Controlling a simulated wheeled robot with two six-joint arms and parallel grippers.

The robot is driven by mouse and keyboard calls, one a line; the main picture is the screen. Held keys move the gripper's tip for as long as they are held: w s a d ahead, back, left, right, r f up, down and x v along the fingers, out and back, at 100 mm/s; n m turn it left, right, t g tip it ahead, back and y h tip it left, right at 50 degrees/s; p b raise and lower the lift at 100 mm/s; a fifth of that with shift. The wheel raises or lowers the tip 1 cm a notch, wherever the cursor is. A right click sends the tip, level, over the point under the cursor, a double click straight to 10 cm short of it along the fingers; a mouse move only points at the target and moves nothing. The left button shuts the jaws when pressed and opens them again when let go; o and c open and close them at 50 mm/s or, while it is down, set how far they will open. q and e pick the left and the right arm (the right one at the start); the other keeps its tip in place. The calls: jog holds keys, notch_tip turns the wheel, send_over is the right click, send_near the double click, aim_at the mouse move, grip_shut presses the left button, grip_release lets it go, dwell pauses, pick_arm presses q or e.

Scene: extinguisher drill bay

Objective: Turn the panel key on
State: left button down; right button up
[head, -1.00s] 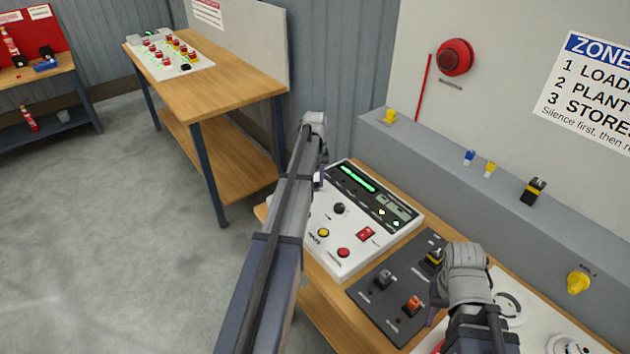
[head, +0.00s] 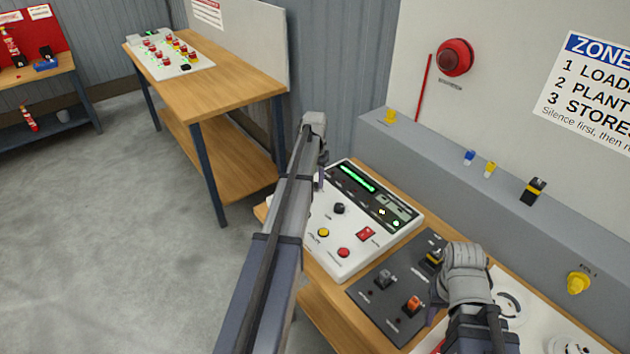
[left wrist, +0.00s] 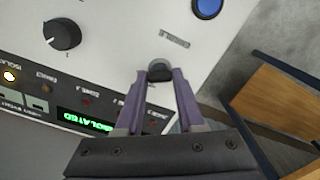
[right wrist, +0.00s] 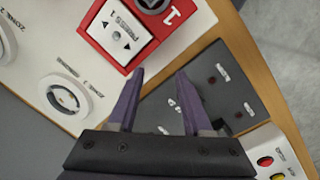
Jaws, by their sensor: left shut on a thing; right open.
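The white control panel (head: 335,240) on the bench has a green lit display, a black knob, and yellow and red buttons. In the left wrist view, a small grey key (left wrist: 160,70) with a rounded head stands on this panel beside a label too blurred to read. My left gripper (left wrist: 160,78) is shut on that key; it also shows over the panel's far left side in the head view (head: 320,178). My left arm hides the key in the head view. My right gripper (right wrist: 160,75) is open and empty, near the red call point (right wrist: 125,35).
A dark switch plate (head: 375,300) with several toggles lies beside the panel. Round white detectors (head: 510,305) lie at the right. A grey ledge (head: 455,180) with coloured parts runs behind the bench. Another wooden table (head: 215,85) stands at back left, with open floor before it.

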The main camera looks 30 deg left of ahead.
dwell(0.3)
pick_arm(q)
jog(key=c, duration=0.5)
grip_release()
notch_tip(320, 180, up, 8)
jog(key=p, duration=0.8)
jog(key=shift+f, duration=0.1)
pick_arm(e)
notch_tip(320, 180, up, 8)
jog(key=shift+f, duration=0.15)
